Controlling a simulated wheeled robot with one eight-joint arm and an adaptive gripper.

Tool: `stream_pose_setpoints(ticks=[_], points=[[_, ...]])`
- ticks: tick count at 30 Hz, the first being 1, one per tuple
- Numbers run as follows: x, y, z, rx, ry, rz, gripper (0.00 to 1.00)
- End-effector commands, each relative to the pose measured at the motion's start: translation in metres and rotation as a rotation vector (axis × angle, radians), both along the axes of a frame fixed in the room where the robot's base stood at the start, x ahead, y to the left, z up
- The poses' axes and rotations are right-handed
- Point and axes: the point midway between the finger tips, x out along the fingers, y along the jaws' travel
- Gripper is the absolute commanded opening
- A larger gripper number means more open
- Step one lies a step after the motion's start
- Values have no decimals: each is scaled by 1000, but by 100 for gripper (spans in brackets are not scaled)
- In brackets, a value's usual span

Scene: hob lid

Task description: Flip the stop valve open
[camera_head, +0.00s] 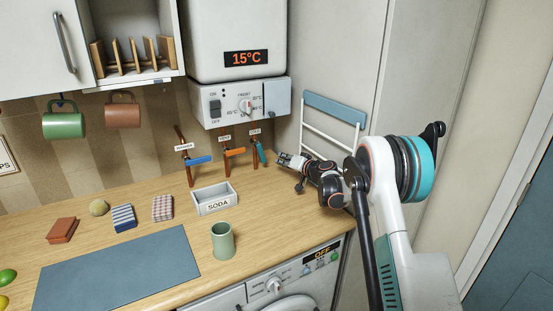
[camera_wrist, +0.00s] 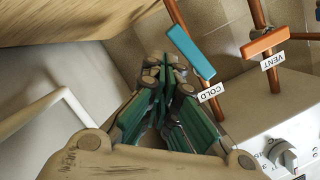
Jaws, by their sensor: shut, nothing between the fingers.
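Three pipes with lever valves stand on the back wall. The teal lever (camera_head: 262,153), at right, lies roughly along its copper pipe; in the wrist view the teal lever (camera_wrist: 190,51) is beside a label reading COLD (camera_wrist: 211,92). The orange lever (camera_head: 235,151) lies across the middle pipe, labelled VENT (camera_wrist: 272,62) in the wrist view. The blue lever (camera_head: 199,160) lies across the left pipe; its label is too small to read. No label visibly reads stop. My gripper (camera_head: 281,159) is shut and empty, just right of the teal lever, apparently apart from it.
The boiler control box (camera_head: 240,103) hangs above the pipes. A towel rack (camera_head: 333,108) stands right of my gripper. A grey SODA tray (camera_head: 215,199) and a green cup (camera_head: 222,241) stand on the counter before the pipes.

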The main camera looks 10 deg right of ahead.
Motion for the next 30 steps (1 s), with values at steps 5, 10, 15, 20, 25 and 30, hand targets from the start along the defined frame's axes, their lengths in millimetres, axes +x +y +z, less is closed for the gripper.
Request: stream_pose_setpoints(ticks=[5,10,15,20,25,30], points=[[-16,-9,3,1,0,-2,0],[-19,-10,4,0,1,-1,0],[-18,-10,4,0,0,0,0],[-21,-7,9,-6,5,3,0],[-39,5,35,-39,33,19,0],[-77,23,74,-104,88,42,0]])
